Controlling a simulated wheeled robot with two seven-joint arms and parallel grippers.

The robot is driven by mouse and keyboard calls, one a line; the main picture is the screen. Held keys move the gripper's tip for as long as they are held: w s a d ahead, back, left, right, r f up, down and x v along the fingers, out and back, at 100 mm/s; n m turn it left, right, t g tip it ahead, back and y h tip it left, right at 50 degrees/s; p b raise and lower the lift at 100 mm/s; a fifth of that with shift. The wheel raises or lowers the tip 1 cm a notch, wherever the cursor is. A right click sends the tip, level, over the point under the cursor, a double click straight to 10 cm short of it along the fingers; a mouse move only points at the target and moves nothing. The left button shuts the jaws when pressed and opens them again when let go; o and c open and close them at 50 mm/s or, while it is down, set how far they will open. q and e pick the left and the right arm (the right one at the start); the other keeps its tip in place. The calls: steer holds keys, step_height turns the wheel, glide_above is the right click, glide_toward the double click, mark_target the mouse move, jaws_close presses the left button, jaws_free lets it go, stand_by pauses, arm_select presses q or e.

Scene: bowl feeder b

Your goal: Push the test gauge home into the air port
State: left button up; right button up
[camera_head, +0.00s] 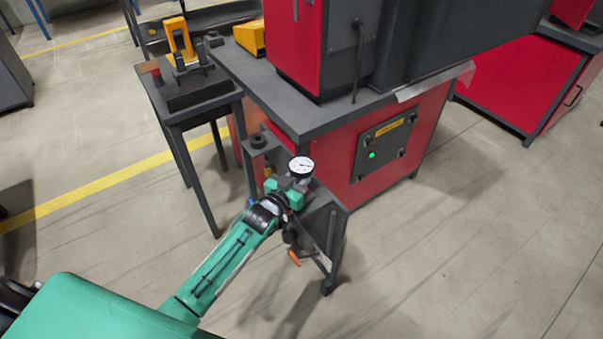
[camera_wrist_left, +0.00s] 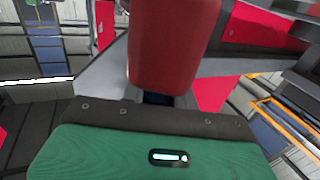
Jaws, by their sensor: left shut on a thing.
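The test gauge (camera_head: 301,167) has a round white dial with a dark rim and stands at the tip of my left arm in the head view. My left gripper (camera_head: 296,186) is shut on it, just below the dial. The gripper is over a small dark stand (camera_head: 321,209) at the front corner of the red machine. The air port is not visible; the gripper and gauge may hide it. In the left wrist view, a dark red rounded body (camera_wrist_left: 172,42) rises beyond the green gripper body; I cannot tell whether it is part of the gauge. My right gripper is not in view.
The red machine (camera_head: 357,180) with a dark top and a green-lit panel (camera_head: 386,145) is behind the gripper. A dark side table (camera_head: 193,92) with a yellow fixture (camera_head: 179,39) is at left. An orange-tipped handle (camera_head: 294,258) hangs below the gripper. Floor at right is clear.

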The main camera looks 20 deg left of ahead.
arm_select(q)
steer(key=shift+f, duration=0.15)
stand_by(0.7)
steer(key=shift+f, duration=1.7)
stand_by(5.0)
steer(key=o, duration=1.2)
